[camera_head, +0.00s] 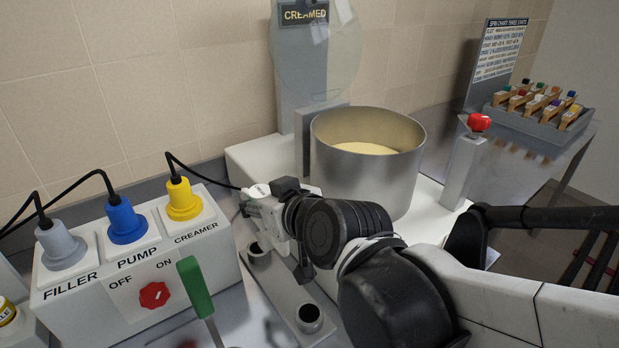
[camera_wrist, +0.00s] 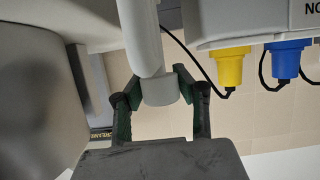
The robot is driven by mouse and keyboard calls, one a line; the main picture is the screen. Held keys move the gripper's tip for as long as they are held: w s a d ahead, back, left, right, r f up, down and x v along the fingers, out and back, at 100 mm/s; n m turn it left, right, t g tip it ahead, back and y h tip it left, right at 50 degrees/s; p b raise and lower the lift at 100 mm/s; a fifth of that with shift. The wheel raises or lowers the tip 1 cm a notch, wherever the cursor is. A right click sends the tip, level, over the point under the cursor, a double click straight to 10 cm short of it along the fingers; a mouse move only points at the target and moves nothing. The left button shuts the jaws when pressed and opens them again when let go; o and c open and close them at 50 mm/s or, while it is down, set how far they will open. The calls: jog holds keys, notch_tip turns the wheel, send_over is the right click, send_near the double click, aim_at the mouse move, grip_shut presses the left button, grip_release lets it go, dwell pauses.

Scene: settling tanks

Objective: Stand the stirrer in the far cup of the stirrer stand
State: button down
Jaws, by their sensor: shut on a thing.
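My gripper (camera_wrist: 160,98) is shut on a pale grey-white rod with a thick round collar, which I take to be the stirrer (camera_wrist: 143,40). The green finger pads sit on both sides of the collar. In the head view my gripper (camera_head: 262,198) is above the far end of the stirrer stand (camera_head: 284,292), a narrow grey plate with round dark-mouthed cups. The far cup (camera_head: 258,250) is below and close to my gripper; the near cup (camera_head: 310,316) looks empty. The stirrer's lower end is hidden in the head view, so I cannot tell whether it is inside the far cup.
A steel tank (camera_head: 365,175) with cream-coloured contents stands behind my arm. The control box (camera_head: 140,262) with grey, blue and yellow plugs is at left. A green-handled tool (camera_head: 195,288) stands in front of it. A red knob (camera_head: 479,122) tops a post at right.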

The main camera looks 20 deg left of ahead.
jog(key=x, duration=0.2)
jog(key=f+b+x, duration=0.1)
jog(key=x, duration=0.2)
jog(key=shift+f+b, duration=0.55)
jog(key=shift+f, duration=1.4)
jog(key=shift+f+b, duration=0.3)
jog(key=c, duration=1.3)
grip_release()
jog(key=shift+c, duration=0.2)
jog(key=shift+r, duration=0.1)
jog(key=shift+d+r+p, duration=0.1)
jog(key=shift+r+p, duration=0.25)
jog(key=shift+p, duration=0.05)
jog(key=p+v, duration=0.2)
jog(key=v, duration=0.9)
jog(key=shift+s+d, duration=0.25)
jog(key=shift+s, duration=0.05)
